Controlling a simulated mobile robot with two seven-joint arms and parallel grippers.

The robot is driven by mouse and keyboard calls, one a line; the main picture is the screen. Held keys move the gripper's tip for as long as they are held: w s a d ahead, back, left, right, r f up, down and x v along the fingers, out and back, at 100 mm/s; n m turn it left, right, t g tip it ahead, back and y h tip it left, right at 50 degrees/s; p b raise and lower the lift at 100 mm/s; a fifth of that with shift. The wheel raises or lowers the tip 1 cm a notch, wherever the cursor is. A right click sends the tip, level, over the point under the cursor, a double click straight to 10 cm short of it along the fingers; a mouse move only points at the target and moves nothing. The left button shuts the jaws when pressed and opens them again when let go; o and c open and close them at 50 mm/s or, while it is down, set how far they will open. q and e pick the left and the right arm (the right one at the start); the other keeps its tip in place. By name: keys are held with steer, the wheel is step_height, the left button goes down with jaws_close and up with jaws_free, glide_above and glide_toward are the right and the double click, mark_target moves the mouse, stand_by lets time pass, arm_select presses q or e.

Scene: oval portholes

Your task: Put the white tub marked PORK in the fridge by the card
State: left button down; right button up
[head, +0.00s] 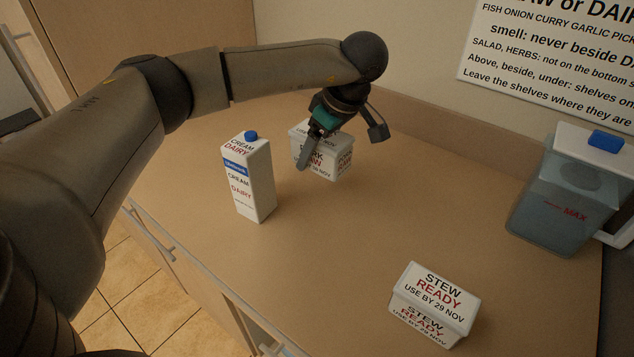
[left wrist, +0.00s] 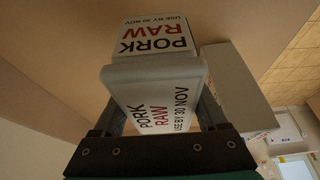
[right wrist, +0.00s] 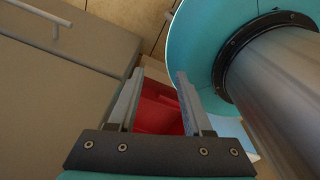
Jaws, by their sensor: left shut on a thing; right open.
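The white tub marked PORK RAW (head: 322,163) sits on the counter near the back wall, its lettering partly covered by my gripper in the head view. My left gripper (head: 322,140) comes down over it from above and is shut on it. In the left wrist view the tub (left wrist: 152,75) is between the two fingers, with PORK RAW readable on lid and side. A white card (head: 560,50) with printed storage rules is on the wall at top right, cut off by the frame. My right gripper (right wrist: 159,80) is open and empty. No fridge shows.
A CREAM DAIRY carton (head: 250,185) with a blue cap stands close left of the tub. A STEW READY tub (head: 435,300) is at front right. A jug (head: 560,195) with a blue-tabbed lid stands far right. The counter's middle is clear. Cabinet fronts (right wrist: 60,100) are beside my right gripper.

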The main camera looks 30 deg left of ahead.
mark_target(311, 190)
arm_select(q)
step_height(311, 190, down, 8)
steer(key=shift+b, duration=0.4)
steer(key=shift+f, duration=0.15)
jaws_free()
